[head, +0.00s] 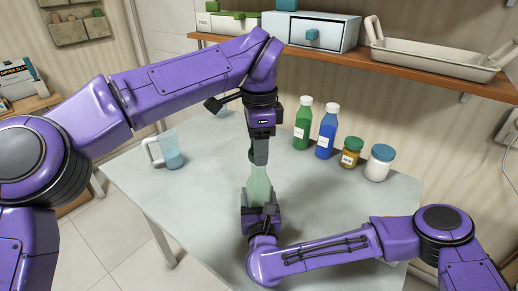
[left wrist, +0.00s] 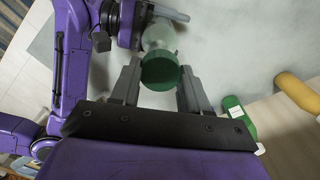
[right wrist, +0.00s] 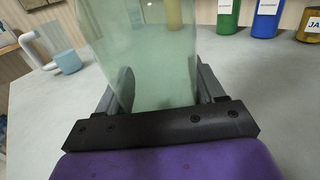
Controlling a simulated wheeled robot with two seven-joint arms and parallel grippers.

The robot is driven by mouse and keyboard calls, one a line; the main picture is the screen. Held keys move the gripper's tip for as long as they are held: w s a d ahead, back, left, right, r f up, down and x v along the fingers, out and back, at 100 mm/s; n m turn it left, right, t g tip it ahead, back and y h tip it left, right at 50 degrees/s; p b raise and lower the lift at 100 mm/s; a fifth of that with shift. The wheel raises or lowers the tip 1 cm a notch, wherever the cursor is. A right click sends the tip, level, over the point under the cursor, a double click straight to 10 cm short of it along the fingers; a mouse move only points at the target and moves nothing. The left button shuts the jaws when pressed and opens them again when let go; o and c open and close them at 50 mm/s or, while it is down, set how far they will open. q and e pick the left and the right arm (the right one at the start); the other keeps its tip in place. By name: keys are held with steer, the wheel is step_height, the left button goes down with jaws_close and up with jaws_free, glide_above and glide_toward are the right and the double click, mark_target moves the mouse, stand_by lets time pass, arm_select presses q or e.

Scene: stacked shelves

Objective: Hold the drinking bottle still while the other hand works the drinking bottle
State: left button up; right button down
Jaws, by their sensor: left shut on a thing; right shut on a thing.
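The drinking bottle (head: 259,186) stands upright on the grey table (head: 205,195), with a pale green see-through body. Its dark green cap (left wrist: 161,74) shows between my left fingers in the left wrist view. My left gripper (head: 260,158) comes down from above and is shut on the cap. My right gripper (head: 261,212) is low at the near side, shut around the lower body of the bottle, which fills the middle of the right wrist view (right wrist: 150,60). The left fingers hide most of the cap in the head view.
A green bottle (head: 302,125), a blue bottle (head: 327,132), a brown jar (head: 351,152) and a white jar (head: 379,163) stand at the back right. A wooden shelf (head: 410,68) with boxes and a tray (head: 430,60) runs above the back edge.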

arm_select(q)
step_height(320, 180, up, 3)
steer(key=shift+r, duration=0.2)
arm_select(e)
steer(key=shift+c, duration=0.2)
jaws_free()
